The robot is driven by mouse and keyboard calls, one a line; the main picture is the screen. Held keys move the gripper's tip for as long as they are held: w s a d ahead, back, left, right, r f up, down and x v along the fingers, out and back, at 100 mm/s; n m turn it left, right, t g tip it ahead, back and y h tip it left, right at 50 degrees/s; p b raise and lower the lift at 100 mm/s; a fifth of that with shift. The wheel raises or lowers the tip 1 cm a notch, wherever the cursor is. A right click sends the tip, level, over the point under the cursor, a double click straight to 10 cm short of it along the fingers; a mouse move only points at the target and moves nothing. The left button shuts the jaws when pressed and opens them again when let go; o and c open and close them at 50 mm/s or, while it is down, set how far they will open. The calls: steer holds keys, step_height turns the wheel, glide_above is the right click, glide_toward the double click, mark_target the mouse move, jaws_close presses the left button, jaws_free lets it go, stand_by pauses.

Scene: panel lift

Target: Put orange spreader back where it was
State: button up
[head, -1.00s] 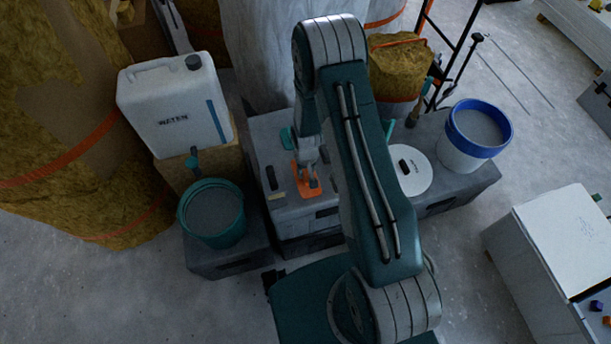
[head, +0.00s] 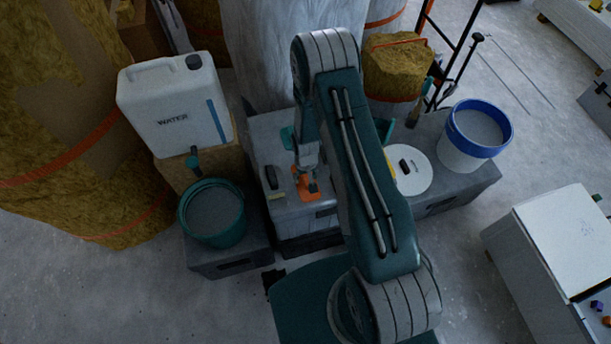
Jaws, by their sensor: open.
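The orange spreader (head: 306,193) lies on top of the grey box (head: 270,129) in front of me, near the box's front edge. My gripper (head: 308,183) is open and points down over the spreader, very close to it. The fingers hide part of the spreader, and I cannot tell whether they touch it.
On the same box are a dark-handled tool (head: 271,178) and a teal item (head: 287,138). A teal bucket (head: 212,212) and a white water canister (head: 172,105) stand to the left. A white lid (head: 410,178) and a blue-rimmed bucket (head: 475,135) stand to the right.

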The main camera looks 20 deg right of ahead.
steer(key=shift+r, duration=0.1)
step_height(320, 180, up, 12)
step_height(320, 180, up, 12)
steer(key=r+t, duration=0.1)
glide_above(306, 176)
steer(key=s+r+t, duration=0.2)
steer(key=s+r, duration=0.2)
steer(key=r, duration=0.7)
steer(key=s+r+t, duration=0.2)
steer(key=s+r, duration=1.1)
steer(key=s, duration=0.3)
steer(key=shift+s+t, duration=0.3)
steer(key=shift+s, duration=0.1)
